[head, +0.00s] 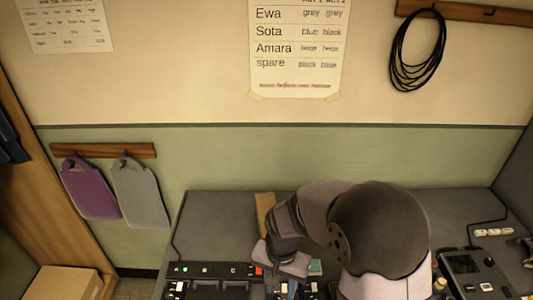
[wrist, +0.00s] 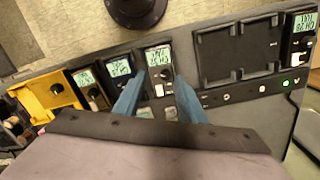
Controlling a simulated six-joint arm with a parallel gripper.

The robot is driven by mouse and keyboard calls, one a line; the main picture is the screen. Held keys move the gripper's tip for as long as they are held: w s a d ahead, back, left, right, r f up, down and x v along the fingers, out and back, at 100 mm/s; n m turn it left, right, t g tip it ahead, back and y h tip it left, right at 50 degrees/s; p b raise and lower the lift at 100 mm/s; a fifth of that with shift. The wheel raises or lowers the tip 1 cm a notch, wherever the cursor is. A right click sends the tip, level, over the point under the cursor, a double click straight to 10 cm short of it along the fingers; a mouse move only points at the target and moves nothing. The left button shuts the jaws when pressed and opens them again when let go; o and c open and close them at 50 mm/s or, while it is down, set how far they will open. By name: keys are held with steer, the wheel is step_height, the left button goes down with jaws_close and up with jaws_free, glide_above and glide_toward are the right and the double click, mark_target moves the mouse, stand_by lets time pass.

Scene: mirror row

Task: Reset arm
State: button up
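My gripper (wrist: 160,79) shows in the wrist view with its two blue fingers apart. Nothing shows held between them. A dark pack with a lit screen and a round knob (wrist: 158,58) lies just beyond the fingertips; I cannot tell whether they touch it. In the head view my arm reaches over the grey desk (head: 220,215), and my gripper (head: 291,287) is low at the bottom edge, partly cut off and hidden by my arm.
An empty dark bay (wrist: 237,55) and another pack (wrist: 303,28) are to the right. A name list (head: 297,50) and coiled cable (head: 416,50) hang on the wall.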

steer(key=s+d+r+n, duration=0.2)
steer(key=s+d+n, duration=0.5)
steer(key=s, duration=0.4)
steer(key=w+d+r+m+p, duration=0.2)
steer(key=d+r+p, duration=0.2)
steer(key=r+p, duration=0.75)
steer(key=s+d+f+m+y+b, duration=0.15)
steer(key=d+f+b, duration=0.25)
steer(key=f+b, duration=1.15)
steer(key=s+d+f+m+b, duration=0.3)
steer(key=f+b, duration=1.2)
steer(key=f, duration=0.1)
steer(key=s+d+f+m+y+b, duration=0.1)
steer(key=s+d+f+m+b, duration=0.2)
steer(key=f+b, duration=1.3)
steer(key=w+a+f+n+b, duration=0.2)
steer(key=a+f+b, duration=0.1)
steer(key=f+b, duration=0.4)
steer(key=w+a+f+n+h+b, duration=0.1)
steer(key=w+a+f+n+b, duration=0.1)
steer(key=f+b, duration=0.6)
steer(key=w+a+f+n+h+b, duration=0.1)
steer(key=w+a+f+n+b, duration=0.2)
steer(key=a+f+b, duration=0.2)
step_height(320, 180, down, 3)
steer(key=b, duration=0.6)
steer(key=shift+w+t+b, duration=0.15)
steer(key=shift+t+b, duration=0.15)
steer(key=shift+b, duration=0.1)
